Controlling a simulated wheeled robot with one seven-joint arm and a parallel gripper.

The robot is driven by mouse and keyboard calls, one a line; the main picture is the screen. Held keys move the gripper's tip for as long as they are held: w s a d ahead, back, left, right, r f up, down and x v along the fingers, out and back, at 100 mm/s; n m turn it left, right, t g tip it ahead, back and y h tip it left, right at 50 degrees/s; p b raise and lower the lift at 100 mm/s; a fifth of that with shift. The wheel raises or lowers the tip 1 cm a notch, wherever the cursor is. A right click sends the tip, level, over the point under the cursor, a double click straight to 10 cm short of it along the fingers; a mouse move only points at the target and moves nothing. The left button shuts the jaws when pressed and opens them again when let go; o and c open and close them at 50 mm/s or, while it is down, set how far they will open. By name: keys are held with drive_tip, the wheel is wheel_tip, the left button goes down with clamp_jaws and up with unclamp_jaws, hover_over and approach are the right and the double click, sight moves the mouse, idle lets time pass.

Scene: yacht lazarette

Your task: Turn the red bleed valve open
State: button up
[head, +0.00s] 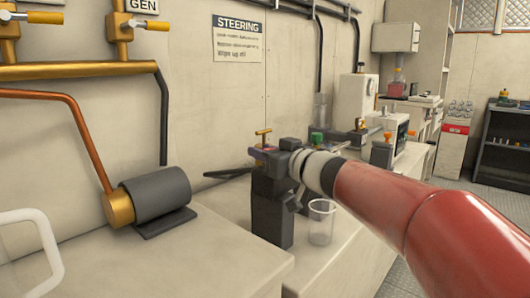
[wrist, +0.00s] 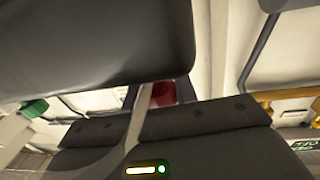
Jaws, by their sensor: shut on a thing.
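My gripper (head: 270,154) is at the top of a dark upright block (head: 272,212) on the bench. Its jaws are shut on the red bleed valve, which is mostly hidden by them in the head view. In the wrist view a small red patch of the valve (wrist: 162,92) shows between large dark shapes. How far the valve is turned cannot be told. A brass T-handle (head: 263,133) stands upright just behind my gripper.
A clear cup (head: 321,222) stands on the bench beside the dark block, close under my wrist. A green knob (head: 317,139) is just behind my wrist and also shows in the wrist view (wrist: 35,108). A grey cylinder with a brass end (head: 150,196) lies at the left.

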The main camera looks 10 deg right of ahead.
drive_tip(key=o, duration=1)
drive_tip(key=shift+v, duration=3.9)
drive_tip(key=shift+f, duration=0.1)
